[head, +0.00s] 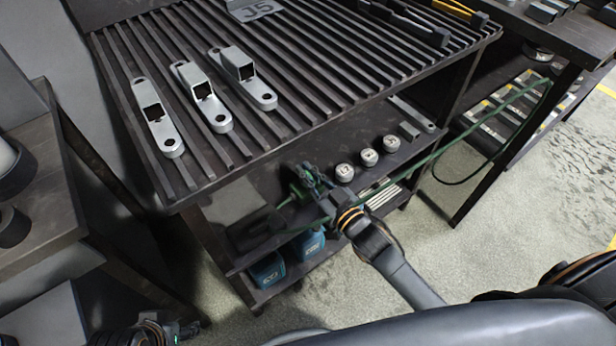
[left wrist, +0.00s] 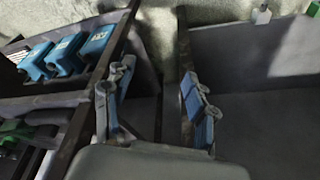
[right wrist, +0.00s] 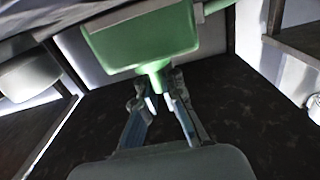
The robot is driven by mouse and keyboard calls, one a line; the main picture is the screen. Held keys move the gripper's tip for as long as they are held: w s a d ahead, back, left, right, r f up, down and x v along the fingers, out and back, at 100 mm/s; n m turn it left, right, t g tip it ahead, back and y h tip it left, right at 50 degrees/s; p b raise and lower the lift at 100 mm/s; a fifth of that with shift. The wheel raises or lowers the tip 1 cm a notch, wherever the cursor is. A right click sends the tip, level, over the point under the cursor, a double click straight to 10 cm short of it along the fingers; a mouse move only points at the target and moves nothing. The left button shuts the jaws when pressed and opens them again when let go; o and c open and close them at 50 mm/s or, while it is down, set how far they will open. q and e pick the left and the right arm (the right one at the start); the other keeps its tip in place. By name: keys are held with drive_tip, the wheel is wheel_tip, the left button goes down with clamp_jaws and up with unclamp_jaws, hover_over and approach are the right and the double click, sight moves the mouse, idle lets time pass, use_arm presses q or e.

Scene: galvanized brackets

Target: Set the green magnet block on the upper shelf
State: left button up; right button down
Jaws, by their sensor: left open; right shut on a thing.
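The green magnet block (head: 299,190) is at the front left of the upper shelf (head: 408,157), under the slatted table top. My right gripper (head: 322,190) is shut on it. In the right wrist view, the block (right wrist: 145,42) is a wide green body with a narrow stem between the fingertips (right wrist: 160,100). A dark speckled surface lies below it; I cannot tell whether the block touches anything. My left gripper shows only partly at the bottom left of the head view. In the left wrist view, its fingers (left wrist: 155,95) are apart and empty.
Several pale round cans (head: 368,157) stand on the upper shelf to the right. Blue containers (head: 268,269) stand on the lower level. A green hose (head: 440,152) runs across the shelf's front. Grey brackets (head: 203,97) lie on the slatted table top (head: 300,90) above.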

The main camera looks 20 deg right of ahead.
drive_tip(key=shift+f, duration=0.35)
use_arm(q)
drive_tip(key=shift+s+r, duration=0.25)
drive_tip(key=shift+r, duration=0.4)
use_arm(e)
drive_tip(key=shift+f, duration=0.1)
drive_tip(key=c, duration=1.5)
unclamp_jaws()
drive_tip(key=shift+f, duration=0.1)
drive_tip(key=shift+o, duration=0.2)
